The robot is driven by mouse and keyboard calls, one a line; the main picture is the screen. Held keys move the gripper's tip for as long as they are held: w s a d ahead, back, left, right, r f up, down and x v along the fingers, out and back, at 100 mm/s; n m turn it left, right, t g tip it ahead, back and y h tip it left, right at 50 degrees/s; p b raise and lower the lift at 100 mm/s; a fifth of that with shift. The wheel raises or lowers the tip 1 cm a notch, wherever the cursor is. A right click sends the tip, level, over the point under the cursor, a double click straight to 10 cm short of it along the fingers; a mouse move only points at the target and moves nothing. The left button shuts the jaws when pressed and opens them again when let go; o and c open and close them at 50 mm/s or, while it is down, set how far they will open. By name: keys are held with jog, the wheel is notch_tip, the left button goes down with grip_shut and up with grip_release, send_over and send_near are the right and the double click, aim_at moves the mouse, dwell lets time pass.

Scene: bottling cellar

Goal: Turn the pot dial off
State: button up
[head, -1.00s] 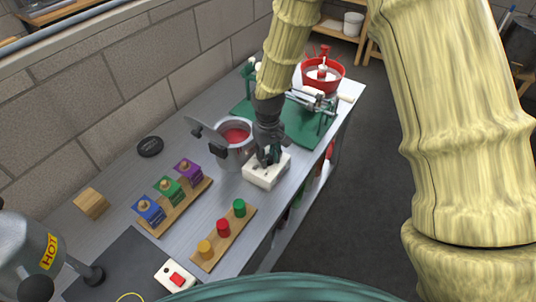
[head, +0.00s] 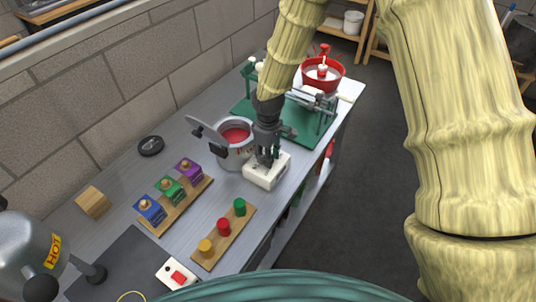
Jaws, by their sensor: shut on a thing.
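A metal pot (head: 238,157) with red contents (head: 236,134) stands on the grey table, its lid (head: 207,131) tilted open on the left. A white control box (head: 267,172) sits at the pot's right front. My gripper (head: 268,163) points down onto the top of this box and is shut on the dial there. The dial itself is hidden by the fingers, so its setting cannot be seen.
Wooden boards with coloured blocks (head: 174,192) and coloured pegs (head: 223,227) lie in front. A red-switch box (head: 177,274) is near the front edge. A green stand with a red bowl (head: 323,76) is behind.

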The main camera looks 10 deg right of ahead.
jog(key=shift+w+r, duration=0.15)
jog(key=shift+w, duration=0.05)
jog(key=o, duration=0.9)
jog(key=shift+c, duration=0.2)
jog(key=shift+o, duration=0.9)
jog(key=shift+s, duration=0.1)
notch_tip(320, 180, up, 12)
